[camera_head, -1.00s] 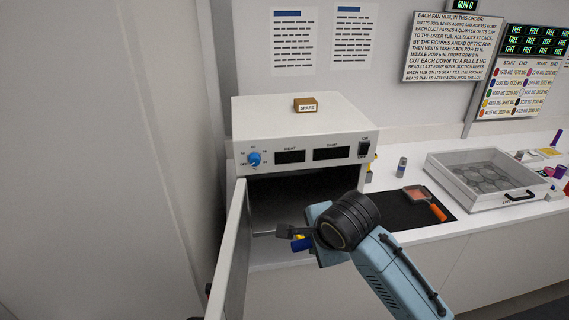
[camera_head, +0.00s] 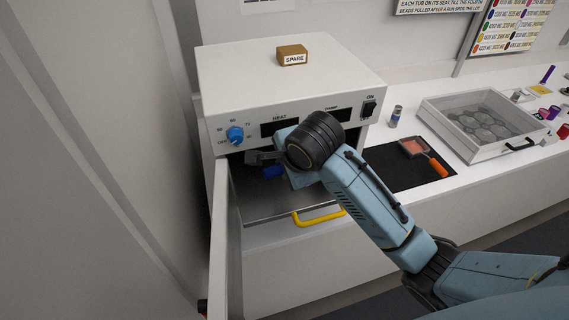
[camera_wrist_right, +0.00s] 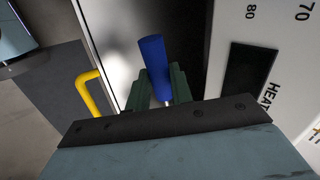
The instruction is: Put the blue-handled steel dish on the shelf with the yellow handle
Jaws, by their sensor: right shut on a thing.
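My right gripper (camera_head: 262,158) is at the open front of the white oven, just under its control panel. It is shut on the blue handle (camera_head: 273,172) of the dish; the blue handle also shows between the fingers in the right wrist view (camera_wrist_right: 153,62). The steel dish itself is hidden in the head view, and I cannot make it out surely in the wrist view. The shelf with the yellow handle (camera_head: 320,217) is low in the oven opening; its yellow handle also shows in the wrist view (camera_wrist_right: 92,97). My left gripper is not in view.
The oven (camera_head: 300,85) has its door (camera_head: 226,240) swung open at the left, close to my gripper. A box marked SPARE (camera_head: 292,56) sits on top. Right of the oven are a black mat (camera_head: 390,165), an orange-handled dish (camera_head: 438,166) and a lidded tray (camera_head: 485,150).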

